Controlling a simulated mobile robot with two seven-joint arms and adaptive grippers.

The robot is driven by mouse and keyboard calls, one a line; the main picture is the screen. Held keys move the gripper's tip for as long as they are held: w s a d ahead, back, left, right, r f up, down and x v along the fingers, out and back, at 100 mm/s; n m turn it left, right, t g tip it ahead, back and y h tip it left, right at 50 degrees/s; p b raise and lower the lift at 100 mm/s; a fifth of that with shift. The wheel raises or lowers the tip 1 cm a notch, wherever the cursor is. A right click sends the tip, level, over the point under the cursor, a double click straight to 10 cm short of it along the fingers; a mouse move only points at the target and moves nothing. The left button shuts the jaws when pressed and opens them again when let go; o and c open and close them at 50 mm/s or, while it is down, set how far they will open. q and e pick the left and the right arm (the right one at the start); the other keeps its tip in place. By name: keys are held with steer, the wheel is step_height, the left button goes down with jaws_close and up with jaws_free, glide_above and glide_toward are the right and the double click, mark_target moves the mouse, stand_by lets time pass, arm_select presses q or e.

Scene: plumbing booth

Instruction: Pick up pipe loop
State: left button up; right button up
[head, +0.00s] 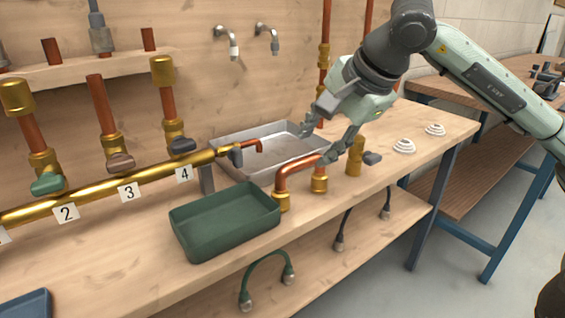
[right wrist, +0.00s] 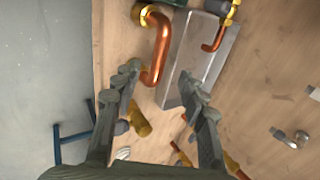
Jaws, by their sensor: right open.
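The copper pipe loop (head: 296,168) is a U-shaped pipe with brass ends, standing on the wooden bench right of the green tray. In the right wrist view the pipe loop (right wrist: 160,45) lies beyond the fingertips, its copper bend near the gap between them. My right gripper (head: 318,144) is open and empty, above and just behind the loop's right end in the head view. It also shows open in the right wrist view (right wrist: 160,76). I cannot tell whether a finger touches the loop. My left gripper is not in view.
A green tray (head: 186,236) stands left of the loop, and a metal basin (head: 226,138) lies behind it. A brass valve (head: 356,158) stands close on the right. White discs (head: 404,146) lie farther right. A brass manifold (head: 100,192) runs along the left.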

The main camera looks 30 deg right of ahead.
mark_target(304, 160)
steer(key=shift+x, duration=0.75)
steer(key=x, duration=0.6)
steer(key=shift+s+a+p, duration=0.15)
steer(key=shift+a+p, duration=0.05)
steer(key=shift+p, duration=0.15)
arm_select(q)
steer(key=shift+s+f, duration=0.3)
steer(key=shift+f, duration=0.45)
arm_select(e)
steer(key=shift+c, duration=0.6)
jaws_close()
